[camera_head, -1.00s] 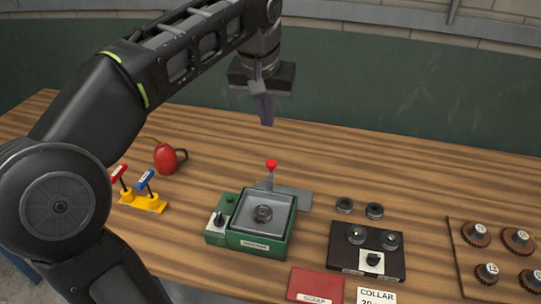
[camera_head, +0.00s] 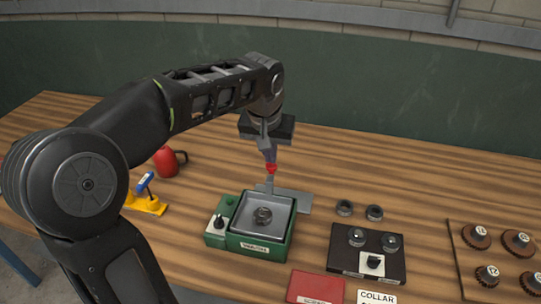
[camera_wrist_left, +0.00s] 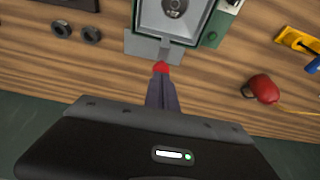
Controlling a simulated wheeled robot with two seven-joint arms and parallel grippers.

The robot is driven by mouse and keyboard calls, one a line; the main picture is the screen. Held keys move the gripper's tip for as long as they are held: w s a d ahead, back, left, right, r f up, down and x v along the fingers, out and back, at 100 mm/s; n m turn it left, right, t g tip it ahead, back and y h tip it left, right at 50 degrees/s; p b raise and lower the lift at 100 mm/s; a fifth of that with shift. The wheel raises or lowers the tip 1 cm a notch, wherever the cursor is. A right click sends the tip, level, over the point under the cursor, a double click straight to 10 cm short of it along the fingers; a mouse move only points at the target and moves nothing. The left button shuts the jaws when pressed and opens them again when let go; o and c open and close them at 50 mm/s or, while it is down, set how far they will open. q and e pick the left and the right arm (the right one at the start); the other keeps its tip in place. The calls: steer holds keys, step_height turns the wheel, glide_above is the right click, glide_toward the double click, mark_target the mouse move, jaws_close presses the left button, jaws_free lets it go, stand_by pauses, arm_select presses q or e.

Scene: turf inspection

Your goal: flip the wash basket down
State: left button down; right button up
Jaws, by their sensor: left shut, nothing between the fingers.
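The green wash unit (camera_head: 262,246) stands on the bench with a grey basket (camera_head: 282,212) in its top, and a round dark metal part (camera_head: 262,216) lies in the basket. A lever at its back carries a red knob (camera_head: 271,168). My left gripper (camera_head: 268,156) is shut and empty, pointing down right at the knob. In the left wrist view the knob (camera_wrist_left: 161,67) shows just beyond the closed fingertips (camera_wrist_left: 161,82); I cannot tell whether they touch. My right gripper is not in view.
A red oil can (camera_head: 166,162) and a yellow stand with levers (camera_head: 150,206) are at left. A black fixture (camera_head: 340,262), two loose rings (camera_head: 358,210), a red tray (camera_head: 316,285) and a board of gears (camera_head: 466,262) are at right. The back of the bench is clear.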

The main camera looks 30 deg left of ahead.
mark_target(271, 178)
arm_select(q)
steer(key=shift+f, duration=0.65)
step_height(271, 178, down, 5)
steer(key=b, duration=0.4)
steer(key=shift+f, duration=0.1)
steer(key=shift+s, duration=0.1)
